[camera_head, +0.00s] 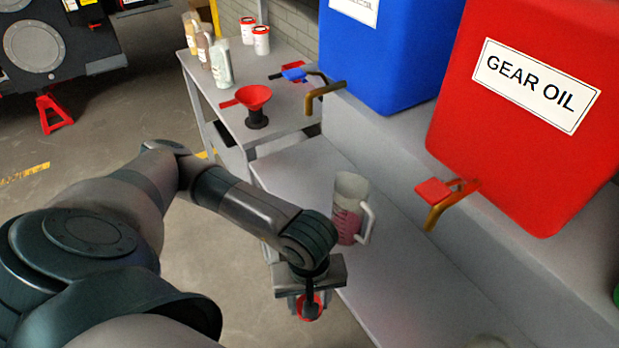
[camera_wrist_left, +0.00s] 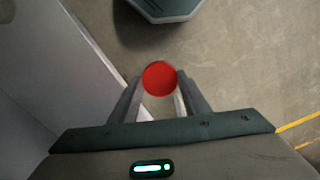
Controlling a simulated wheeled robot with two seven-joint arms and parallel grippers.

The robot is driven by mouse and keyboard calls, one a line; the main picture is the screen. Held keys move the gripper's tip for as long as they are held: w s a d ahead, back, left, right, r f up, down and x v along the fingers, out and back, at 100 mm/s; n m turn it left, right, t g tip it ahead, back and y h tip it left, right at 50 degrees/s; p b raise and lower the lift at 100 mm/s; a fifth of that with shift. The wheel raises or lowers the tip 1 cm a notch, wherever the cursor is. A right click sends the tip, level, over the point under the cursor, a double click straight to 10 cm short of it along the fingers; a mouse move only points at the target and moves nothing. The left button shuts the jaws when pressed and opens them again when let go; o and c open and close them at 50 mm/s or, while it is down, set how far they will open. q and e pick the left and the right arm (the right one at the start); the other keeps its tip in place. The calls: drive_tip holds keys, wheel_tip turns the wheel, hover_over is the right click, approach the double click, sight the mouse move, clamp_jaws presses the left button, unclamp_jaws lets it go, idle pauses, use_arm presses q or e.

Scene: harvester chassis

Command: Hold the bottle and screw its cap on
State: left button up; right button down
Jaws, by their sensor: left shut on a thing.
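My left gripper (camera_head: 309,307) is shut on a round red cap (camera_head: 314,299), held in the air beside the front edge of the bench. In the left wrist view the cap (camera_wrist_left: 160,78) sits between the two fingertips as a plain red disc. Several bottles stand on the far table, among them a pale one (camera_head: 222,64) and a brown one (camera_head: 203,51). I cannot tell which bottle the cap belongs to. No bottle shows at my left gripper. My right gripper is out of view.
A clear jug (camera_head: 348,223) with pink liquid stands on the bench (camera_head: 400,290) just behind my left gripper. A red funnel (camera_head: 255,98) is on the far table (camera_head: 285,100). Blue (camera_head: 395,50) and red (camera_head: 530,150) oil tanks with taps stand at the right.

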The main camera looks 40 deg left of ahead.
use_arm(q)
drive_tip(key=w+r+m+b, duration=0.3)
drive_tip(key=w+r+m, duration=0.6)
drive_tip(key=w, duration=0.5)
wheel_tip(320, 180, up, 2)
drive_tip(key=shift+d+r+m, duration=0.25)
drive_tip(key=shift+d+m, duration=0.05)
drive_tip(key=shift+d, duration=0.1)
